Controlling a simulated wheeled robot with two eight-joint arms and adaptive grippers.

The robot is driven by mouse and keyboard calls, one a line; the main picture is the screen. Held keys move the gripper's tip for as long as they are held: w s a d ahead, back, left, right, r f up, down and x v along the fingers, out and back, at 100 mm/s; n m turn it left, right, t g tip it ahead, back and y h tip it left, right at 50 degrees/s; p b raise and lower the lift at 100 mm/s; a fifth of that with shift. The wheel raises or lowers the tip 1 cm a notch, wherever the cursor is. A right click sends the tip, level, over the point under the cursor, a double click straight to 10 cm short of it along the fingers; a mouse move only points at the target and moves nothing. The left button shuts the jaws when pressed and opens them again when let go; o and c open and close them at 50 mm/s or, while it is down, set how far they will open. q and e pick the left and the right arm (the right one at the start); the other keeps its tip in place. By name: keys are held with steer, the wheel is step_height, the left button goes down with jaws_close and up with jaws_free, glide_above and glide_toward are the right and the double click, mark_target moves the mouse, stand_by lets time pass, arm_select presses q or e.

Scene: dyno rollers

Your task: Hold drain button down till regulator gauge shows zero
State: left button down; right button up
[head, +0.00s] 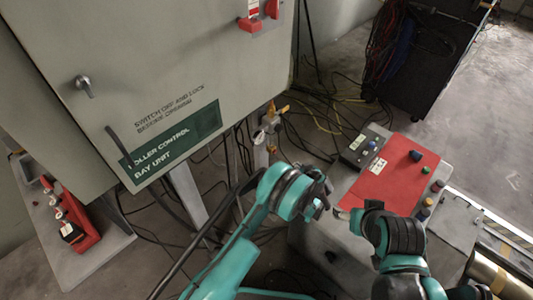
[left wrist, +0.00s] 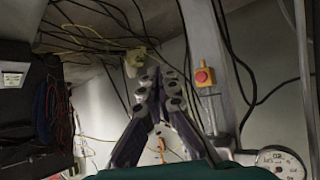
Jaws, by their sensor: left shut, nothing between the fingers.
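The regulator (head: 268,122) with its yellow-orange parts is mounted beside the grey cabinet in the head view. Its round white gauge (left wrist: 281,162) shows at the lower right edge of the left wrist view, partly cut off; I cannot read the needle surely. I cannot pick out the drain button. My left gripper (head: 320,208) is below and right of the regulator in the head view. In the left wrist view its fingers (left wrist: 152,75) are shut and empty, apart from the gauge. My right gripper (head: 343,213) is beside the red panel; its jaw opening is unclear.
A red control panel (head: 392,180) with buttons is at right, with a small dark box (head: 365,146) beside it. A red button on a yellow box (left wrist: 204,76) is on a post. Loose cables cover the floor. A black cable rack (head: 430,55) stands behind.

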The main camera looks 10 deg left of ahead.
mark_target(275, 152)
arm_select(q)
steer(key=shift+s+a+f, duration=0.1)
steer(key=shift+f, duration=0.35)
steer(key=shift+a, duration=0.1)
steer(key=w+a, duration=0.5)
steer(key=a, duration=0.2)
steer(key=shift+w, duration=0.15)
stand_by(1.4)
steer(key=shift+w+a, duration=0.2)
steer(key=shift+a, duration=0.1)
steer(key=shift+w+a, duration=0.25)
steer(key=shift+a, duration=0.15)
stand_by(2.5)
steer(key=shift+s+d, duration=0.1)
steer(key=shift+d, duration=0.05)
stand_by(0.8)
steer(key=shift+s+d, duration=0.4)
steer(key=shift+d, duration=0.2)
